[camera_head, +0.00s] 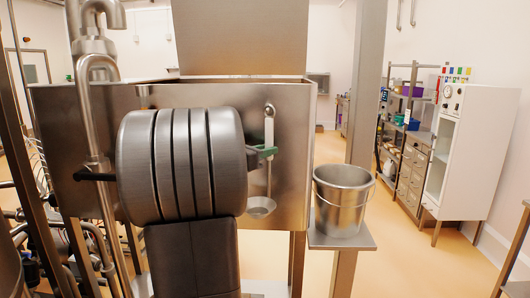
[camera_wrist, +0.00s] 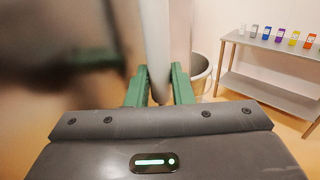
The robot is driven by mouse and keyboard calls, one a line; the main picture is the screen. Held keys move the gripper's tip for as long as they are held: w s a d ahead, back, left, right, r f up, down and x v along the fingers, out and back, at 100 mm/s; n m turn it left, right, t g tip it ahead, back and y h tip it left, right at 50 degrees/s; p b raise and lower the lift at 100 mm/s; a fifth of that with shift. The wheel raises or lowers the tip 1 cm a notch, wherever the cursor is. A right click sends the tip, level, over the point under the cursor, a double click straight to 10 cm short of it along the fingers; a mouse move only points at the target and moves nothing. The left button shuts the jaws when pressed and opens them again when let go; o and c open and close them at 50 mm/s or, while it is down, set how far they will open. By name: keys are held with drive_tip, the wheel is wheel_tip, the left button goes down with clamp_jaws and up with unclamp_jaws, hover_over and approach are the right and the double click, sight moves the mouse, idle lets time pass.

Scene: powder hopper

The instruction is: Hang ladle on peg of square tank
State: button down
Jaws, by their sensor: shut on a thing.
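The square tank (camera_head: 165,98) is a steel box that fills the middle of the head view. The ladle (camera_head: 260,208) hangs upright in front of its face, with its bowl low and a pale handle above. My gripper (camera_head: 264,153) has green fingers and is shut on the ladle's handle, part way up. In the wrist view my gripper (camera_wrist: 158,90) holds the blurred ladle handle (camera_wrist: 157,50) between both fingers. The ladle's hooked top is close to the tank face near its upper right edge. The peg is not clear, and I cannot tell whether the hook touches it.
A steel bucket (camera_head: 342,198) stands on a small shelf (camera_head: 345,241) right of the tank, close to the ladle. A steel post (camera_head: 365,90) rises behind it. Pipes (camera_head: 95,110) stand at the left. A white cabinet (camera_head: 470,150) and open floor lie to the right.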

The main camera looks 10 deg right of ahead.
drive_tip(key=shift+f, duration=0.1)
idle(0.3)
drive_tip(key=c, duration=1.2)
unclamp_jaws()
drive_tip(key=shift+w, duration=0.2)
drive_tip(key=shift+s, duration=0.1)
drive_tip(key=b+v, duration=0.3)
drive_tip(key=v, duration=1)
drive_tip(key=shift+s+a+b, duration=0.25)
drive_tip(key=shift+a+b, duration=0.05)
drive_tip(key=shift+b, duration=0.05)
drive_tip(key=shift+d, duration=0.1)
drive_tip(key=p+x, duration=0.4)
drive_tip(key=x, duration=1)
drive_tip(key=shift+w, duration=0.1)
drive_tip(key=shift+s+a+r, duration=0.2)
drive_tip(key=shift+s+a, duration=0.05)
drive_tip(key=shift+a, duration=0.05)
drive_tip(key=shift+n+t+p, duration=0.3)
